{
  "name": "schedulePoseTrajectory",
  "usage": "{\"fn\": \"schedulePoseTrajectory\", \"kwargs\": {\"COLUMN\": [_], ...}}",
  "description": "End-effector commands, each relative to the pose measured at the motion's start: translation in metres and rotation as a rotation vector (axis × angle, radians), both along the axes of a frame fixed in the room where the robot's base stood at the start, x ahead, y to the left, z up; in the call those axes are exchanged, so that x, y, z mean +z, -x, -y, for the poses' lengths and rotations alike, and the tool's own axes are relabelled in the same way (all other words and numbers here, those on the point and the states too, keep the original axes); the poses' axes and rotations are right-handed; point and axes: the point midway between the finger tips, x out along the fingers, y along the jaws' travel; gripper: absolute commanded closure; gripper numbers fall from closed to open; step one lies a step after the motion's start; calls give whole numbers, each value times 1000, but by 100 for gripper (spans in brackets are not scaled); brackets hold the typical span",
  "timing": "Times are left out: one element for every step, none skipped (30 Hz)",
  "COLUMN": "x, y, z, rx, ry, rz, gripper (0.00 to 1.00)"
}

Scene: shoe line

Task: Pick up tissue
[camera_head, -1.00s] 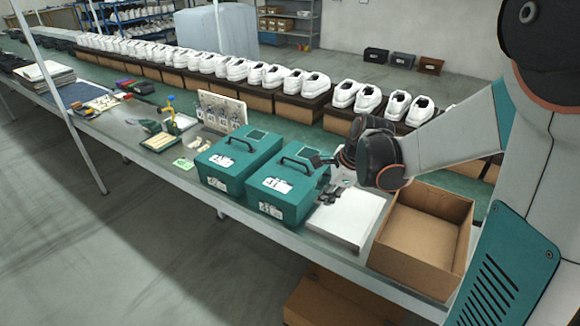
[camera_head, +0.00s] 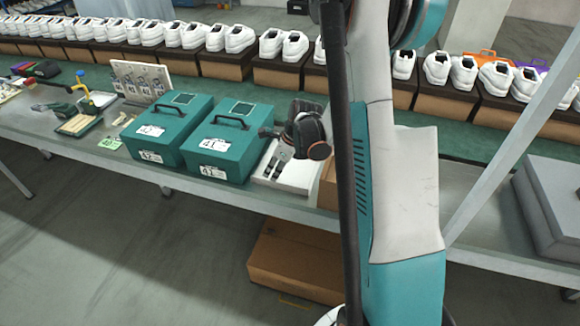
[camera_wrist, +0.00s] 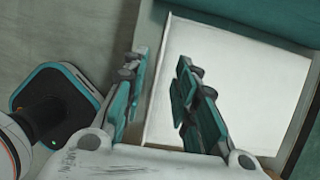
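A flat white rectangular item (camera_head: 297,178), which may be the tissue, lies on the table just right of the two teal boxes. It fills much of the wrist view as a plain white sheet (camera_wrist: 235,85) with a pale raised edge along its left side. My gripper (camera_head: 276,168) is over its left part, close to the right-hand teal box. One finger is left of the sheet's edge and the other is over the sheet. I cannot tell whether they touch it.
Two teal boxes with handles, the left one (camera_head: 165,130) and the right one (camera_head: 228,143), stand close on the left. A cardboard box (camera_head: 327,187) is partly hidden behind my arm. White shoes (camera_head: 240,38) line the back. A grey box (camera_head: 550,200) stands at the right.

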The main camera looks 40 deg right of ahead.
Motion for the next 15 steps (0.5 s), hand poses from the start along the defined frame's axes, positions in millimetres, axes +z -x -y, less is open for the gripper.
{"fn": "schedulePoseTrajectory", "kwargs": {"x": [-3,-4,-5,-6,-8,-11,-15,-18,-24,-28,-33,-39,-42,-46,-49], "y": [-1,-1,-2,-2,-3,-4,-5,-6,-8,-10,-12,-14,-15,-16,-17], "z": [-1,-1,-1,-1,-2,-3,-3,-4,-6,-6,-7,-9,-10,-11,-11], "rx": [0,0,0,0,0,1,1,1,1,1,1,2,2,2,1], "ry": [0,0,0,0,0,0,0,0,0,0,0,1,1,1,1], "rz": [0,0,0,0,0,0,0,0,0,0,0,0,0,0,1], "gripper": [73,73,73,73,73,73,73,73,73,73,73,73,73,73,73]}}
